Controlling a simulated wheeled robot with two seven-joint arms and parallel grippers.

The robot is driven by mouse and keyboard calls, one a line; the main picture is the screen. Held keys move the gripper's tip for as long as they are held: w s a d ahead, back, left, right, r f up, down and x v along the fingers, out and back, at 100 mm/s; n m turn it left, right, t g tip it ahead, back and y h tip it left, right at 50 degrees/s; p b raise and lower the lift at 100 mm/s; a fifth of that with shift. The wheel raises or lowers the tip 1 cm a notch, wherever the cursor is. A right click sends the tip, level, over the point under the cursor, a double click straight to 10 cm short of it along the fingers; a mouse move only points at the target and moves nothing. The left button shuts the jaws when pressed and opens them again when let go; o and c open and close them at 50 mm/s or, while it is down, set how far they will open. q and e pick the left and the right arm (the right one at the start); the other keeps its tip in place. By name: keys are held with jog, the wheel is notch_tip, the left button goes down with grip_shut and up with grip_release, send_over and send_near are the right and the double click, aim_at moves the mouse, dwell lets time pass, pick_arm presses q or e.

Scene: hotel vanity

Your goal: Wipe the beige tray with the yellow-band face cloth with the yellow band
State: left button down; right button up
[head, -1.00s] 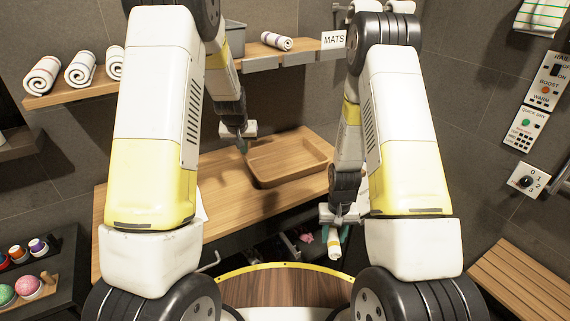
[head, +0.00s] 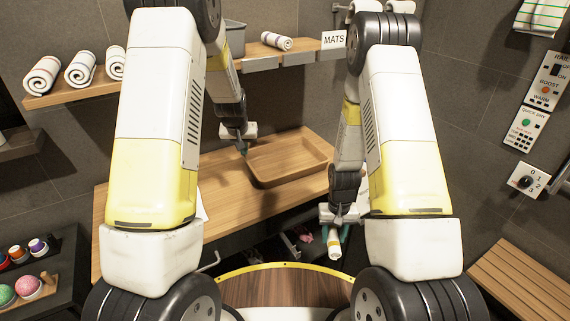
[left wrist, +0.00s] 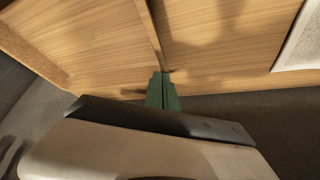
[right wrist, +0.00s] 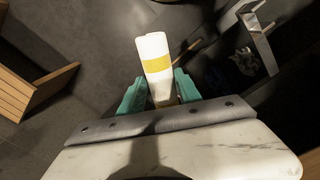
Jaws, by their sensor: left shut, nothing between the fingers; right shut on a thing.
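The beige tray (head: 290,180), wood-toned with raised walls, sits on the wooden vanity top in the head view. My left gripper (head: 243,150) is at the tray's left end, its green fingers shut and empty. In the left wrist view the shut fingers (left wrist: 162,90) are by a thin wooden wall; contact cannot be told. My right gripper (right wrist: 158,92) is shut on the white yellow-band face cloth (right wrist: 154,50), which is rolled up. In the head view the cloth (head: 334,243) hangs in front of and below the counter's front edge, apart from the tray.
A shelf (head: 75,92) with rolled towels is on the back wall, with a MATS sign (head: 334,40). Bare counter (head: 140,210) lies left of the tray. A slatted wooden bench (head: 520,290) is at lower right. Metal brackets (right wrist: 258,35) show near the cloth.

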pick_arm(q)
jog(key=shift+r, duration=2.95)
